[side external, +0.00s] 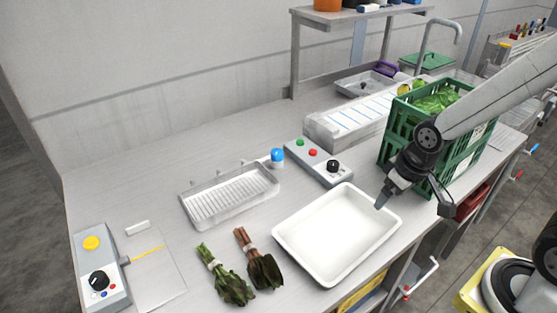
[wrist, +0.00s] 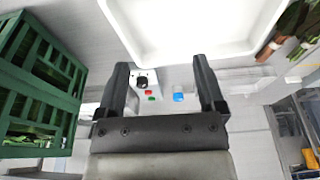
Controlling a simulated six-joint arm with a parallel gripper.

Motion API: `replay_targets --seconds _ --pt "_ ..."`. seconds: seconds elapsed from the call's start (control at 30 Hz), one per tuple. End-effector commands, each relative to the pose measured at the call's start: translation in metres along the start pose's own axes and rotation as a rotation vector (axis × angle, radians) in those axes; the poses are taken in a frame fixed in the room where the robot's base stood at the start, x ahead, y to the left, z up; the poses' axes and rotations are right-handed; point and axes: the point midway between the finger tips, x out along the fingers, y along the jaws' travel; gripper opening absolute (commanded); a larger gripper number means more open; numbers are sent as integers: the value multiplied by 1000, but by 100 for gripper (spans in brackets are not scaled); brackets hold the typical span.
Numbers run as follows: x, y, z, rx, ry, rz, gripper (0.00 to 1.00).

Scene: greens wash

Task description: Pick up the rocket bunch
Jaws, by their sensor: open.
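Two tied leafy bunches lie side by side on the steel counter. The left one has green leaves and green stems with a pale band, and looks like the rocket bunch (side external: 229,284). The right one is a darker bunch (side external: 262,268) with reddish-brown stems. In the wrist view the reddish stems and green leaves (wrist: 306,30) show at the top right corner, partly cut off.
An empty white tray (side external: 286,235) lies between my gripper and the bunches. A green crate (side external: 459,165) of greens stands behind my gripper. A drain rack (side external: 188,202), a button panel (side external: 327,168) and a scale-like box (side external: 84,246) are also on the counter.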

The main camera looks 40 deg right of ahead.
Motion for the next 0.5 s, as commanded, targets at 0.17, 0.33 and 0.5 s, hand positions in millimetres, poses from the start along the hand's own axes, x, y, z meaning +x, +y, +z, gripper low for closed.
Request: replay_targets --seconds 0.17,0.33,0.5 --pt "0 0 0 0 0 0 88" --pt "1 -6 -8 -4 -6 -4 88" --pt "6 -23 -32 -13 -23 -15 88"
